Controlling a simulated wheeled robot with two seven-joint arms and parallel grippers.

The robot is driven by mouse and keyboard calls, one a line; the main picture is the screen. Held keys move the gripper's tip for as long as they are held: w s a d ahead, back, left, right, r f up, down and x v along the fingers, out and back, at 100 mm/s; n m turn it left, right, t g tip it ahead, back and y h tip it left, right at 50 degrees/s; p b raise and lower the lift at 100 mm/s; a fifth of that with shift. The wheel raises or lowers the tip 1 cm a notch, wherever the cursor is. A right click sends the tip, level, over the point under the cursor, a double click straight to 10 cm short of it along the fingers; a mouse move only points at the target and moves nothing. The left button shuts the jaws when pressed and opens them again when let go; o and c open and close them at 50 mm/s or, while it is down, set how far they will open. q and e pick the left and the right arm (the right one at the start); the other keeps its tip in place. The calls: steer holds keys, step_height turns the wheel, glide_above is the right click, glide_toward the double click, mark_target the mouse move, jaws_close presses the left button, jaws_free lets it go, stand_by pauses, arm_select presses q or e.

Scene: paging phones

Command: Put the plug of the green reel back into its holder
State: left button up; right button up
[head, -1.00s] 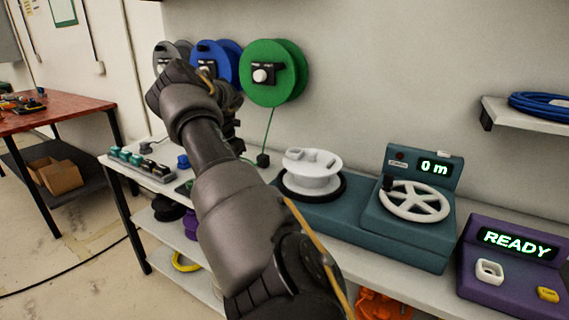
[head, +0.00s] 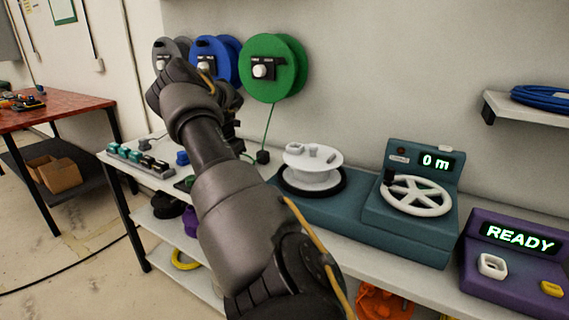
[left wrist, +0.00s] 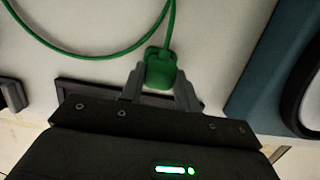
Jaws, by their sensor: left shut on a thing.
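In the left wrist view, my left gripper (left wrist: 160,88) is shut on the green plug (left wrist: 161,72), whose cable loops up and left. A dark flat rectangular piece (left wrist: 76,90) lies behind the fingers; I cannot tell whether it is the holder. In the head view my forearm hides most of this gripper and the plug. My right gripper is not in view.
Grey and blue reels (head: 207,55) hang left of the green one. A blue plug (head: 182,158) and a row of small blocks (head: 140,160) stand on the bench's left. A teal winding machine (head: 335,218) and a purple READY box (head: 510,270) stand to the right.

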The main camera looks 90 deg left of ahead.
arm_select(q)
steer(key=shift+f+b, duration=0.4)
stand_by(0.3)
steer(key=o, duration=1.4)
steer(key=shift+r, duration=0.1)
steer(key=shift+r+p, duration=3.25)
steer(key=shift+r, duration=1.2)
